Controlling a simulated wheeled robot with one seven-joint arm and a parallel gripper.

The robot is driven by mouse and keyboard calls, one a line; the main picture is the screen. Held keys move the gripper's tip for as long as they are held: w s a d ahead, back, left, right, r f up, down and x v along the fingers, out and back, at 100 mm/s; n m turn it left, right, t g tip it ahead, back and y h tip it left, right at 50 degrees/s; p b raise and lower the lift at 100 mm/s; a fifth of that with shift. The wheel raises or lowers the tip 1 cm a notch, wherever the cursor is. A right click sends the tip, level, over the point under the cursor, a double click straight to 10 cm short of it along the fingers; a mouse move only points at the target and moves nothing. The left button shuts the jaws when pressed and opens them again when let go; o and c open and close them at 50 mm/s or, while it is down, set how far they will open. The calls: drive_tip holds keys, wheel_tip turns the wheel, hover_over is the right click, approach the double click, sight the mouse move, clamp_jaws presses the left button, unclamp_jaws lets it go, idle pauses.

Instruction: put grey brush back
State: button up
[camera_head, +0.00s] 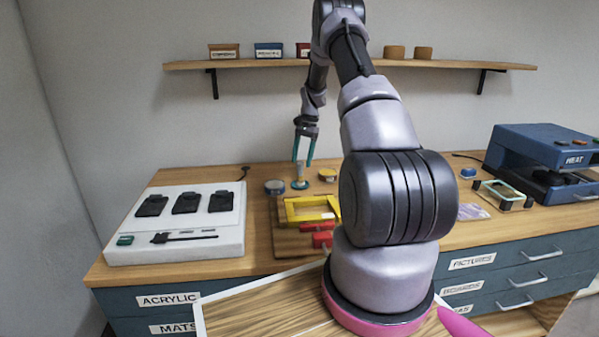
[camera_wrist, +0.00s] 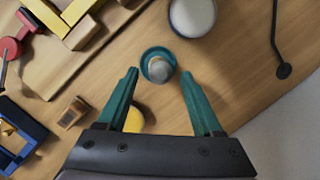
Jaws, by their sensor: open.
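A small upright piece with a grey rounded top, likely the grey brush (camera_wrist: 157,69), stands in a round teal base (camera_wrist: 146,54) on the wooden bench. In the head view the piece (camera_head: 301,170) looks pale and the teal base (camera_head: 300,185) sits behind the yellow frame. My gripper (camera_head: 303,162) points down over it. In the wrist view my gripper (camera_wrist: 159,72) is open, with its teal fingers to either side of the grey top and apart from it. Bristles cannot be made out.
A round pot (camera_wrist: 193,15) stands close beside the base. A board with a yellow frame (camera_head: 310,209) and red clamps (camera_head: 323,239) lies in front. A white tray (camera_head: 175,253) with black pieces is left, a blue heat press (camera_head: 545,150) right. A shelf (camera_head: 350,64) hangs above.

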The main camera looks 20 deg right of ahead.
drive_tip(key=s+a+r+n+t, duration=0.1)
drive_tip(key=s+a+r, duration=0.15)
drive_tip(key=r, duration=0.75)
drive_tip(key=s+a+r+n+t, duration=0.1)
drive_tip(key=s+a+r, duration=0.15)
drive_tip(key=r, duration=0.75)
drive_tip(key=s+a+r+n+t+h, duration=0.1)
drive_tip(key=s+a+r, duration=0.2)
drive_tip(key=s+r, duration=0.15)
drive_tip(key=s+a+r+n+t, duration=0.1)
drive_tip(key=s+a+r, duration=0.2)
drive_tip(key=r, duration=0.2)
drive_tip(key=s+a+r+n+t, duration=0.2)
drive_tip(key=s+a, duration=0.2)
drive_tip(key=s, duration=0.8)
drive_tip(key=s+a+r+n+t, duration=0.2)
drive_tip(key=s+a+r, duration=0.1)
drive_tip(key=s, duration=1)
drive_tip(key=shift+a+t, duration=0.3)
drive_tip(key=shift+a, duration=0.3)
drive_tip(key=shift+w+r, duration=0.1)
